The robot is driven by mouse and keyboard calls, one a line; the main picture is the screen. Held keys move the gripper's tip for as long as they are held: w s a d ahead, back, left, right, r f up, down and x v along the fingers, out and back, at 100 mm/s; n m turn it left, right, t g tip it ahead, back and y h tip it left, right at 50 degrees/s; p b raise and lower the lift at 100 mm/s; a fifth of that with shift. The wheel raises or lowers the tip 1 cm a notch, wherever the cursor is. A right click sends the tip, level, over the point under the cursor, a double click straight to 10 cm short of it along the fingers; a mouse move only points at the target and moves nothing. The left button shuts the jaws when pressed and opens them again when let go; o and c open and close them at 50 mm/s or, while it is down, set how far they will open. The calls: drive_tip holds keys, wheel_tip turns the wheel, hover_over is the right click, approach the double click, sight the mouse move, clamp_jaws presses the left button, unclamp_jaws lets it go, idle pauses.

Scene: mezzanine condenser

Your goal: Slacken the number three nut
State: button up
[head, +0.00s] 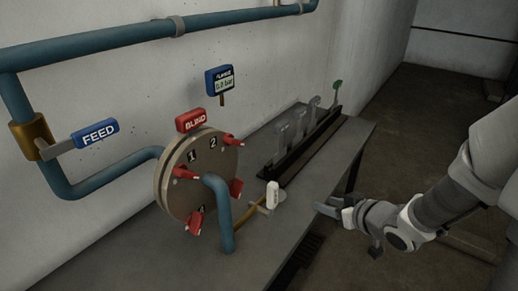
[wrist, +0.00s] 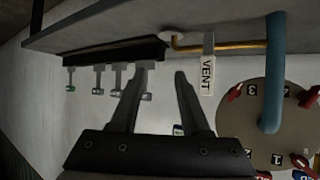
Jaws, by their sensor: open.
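In the wrist view, which is upside down, that nut (wrist: 235,92) is on the left of the flange (wrist: 270,125) beside a small number plate too small to read surely. My gripper (head: 326,209) is open and empty, right of the flange and apart from it. Its two fingers (wrist: 160,85) show in the wrist view.
A blue pipe (head: 219,205) bends down in front of the flange. A white VENT tag (head: 272,195) on a brass line stands between flange and gripper. A rack of grey levers (head: 300,140) stands behind. A red tag (head: 190,120) tops the flange.

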drive_tip(key=s+a+f+y, duration=0.2)
drive_tip(key=a+y, duration=0.2)
drive_tip(key=g+y+b, duration=0.1)
drive_tip(key=y+b, duration=0.1)
drive_tip(key=y, duration=0.4)
approach(241, 191)
drive_tip(key=b+x, duration=0.1)
drive_tip(key=x, duration=0.8)
drive_tip(key=shift+w+a, duration=0.15)
drive_tip(key=shift+a, duration=0.2)
clamp_jaws()
